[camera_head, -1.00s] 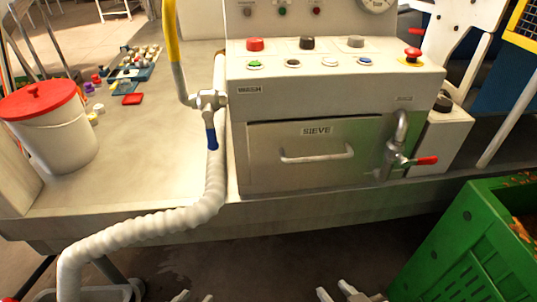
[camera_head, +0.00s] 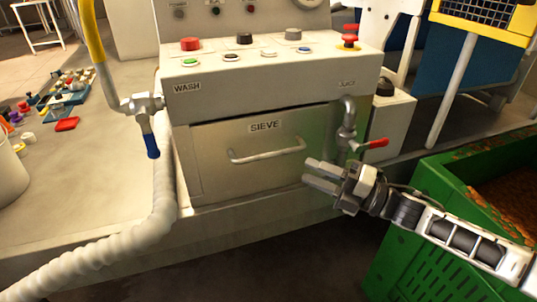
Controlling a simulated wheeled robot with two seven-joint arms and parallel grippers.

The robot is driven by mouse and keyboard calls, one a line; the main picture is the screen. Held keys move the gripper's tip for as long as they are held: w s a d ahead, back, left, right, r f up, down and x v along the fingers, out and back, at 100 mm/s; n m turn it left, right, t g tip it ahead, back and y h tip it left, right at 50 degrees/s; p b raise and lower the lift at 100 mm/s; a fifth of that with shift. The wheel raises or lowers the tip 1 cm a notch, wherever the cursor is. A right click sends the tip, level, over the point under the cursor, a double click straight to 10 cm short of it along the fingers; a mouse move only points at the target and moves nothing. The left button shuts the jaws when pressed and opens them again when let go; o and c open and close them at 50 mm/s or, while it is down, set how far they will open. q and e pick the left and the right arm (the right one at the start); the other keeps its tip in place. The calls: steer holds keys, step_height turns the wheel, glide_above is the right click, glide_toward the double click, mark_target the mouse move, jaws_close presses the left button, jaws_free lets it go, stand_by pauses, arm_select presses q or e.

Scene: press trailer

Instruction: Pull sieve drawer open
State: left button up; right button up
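The sieve drawer (camera_head: 230,176) is a pale metal front labelled SIEVE, set in the lower part of the press machine. It looks closed, with a dark gap along its top edge. Its curved bar handle (camera_head: 266,155) runs across the middle of the front. My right gripper (camera_head: 312,175) is in front of the drawer's lower right part, to the right of and a little below the handle. Its two fingers point left, spread apart with nothing between them. It appears clear of the handle. My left gripper is out of the picture.
A tap with a red lever (camera_head: 374,143) sticks out right of the drawer. A blue-handled valve (camera_head: 152,146) and a thick pale hose (camera_head: 160,205) stand at the left. A green crate (camera_head: 400,250) is at the lower right, behind my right arm.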

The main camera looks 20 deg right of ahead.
mark_target(269, 155)
steer(key=x, duration=1.1)
steer(key=shift+f+p, duration=0.1)
steer(key=shift+p, duration=0.25)
jaws_close()
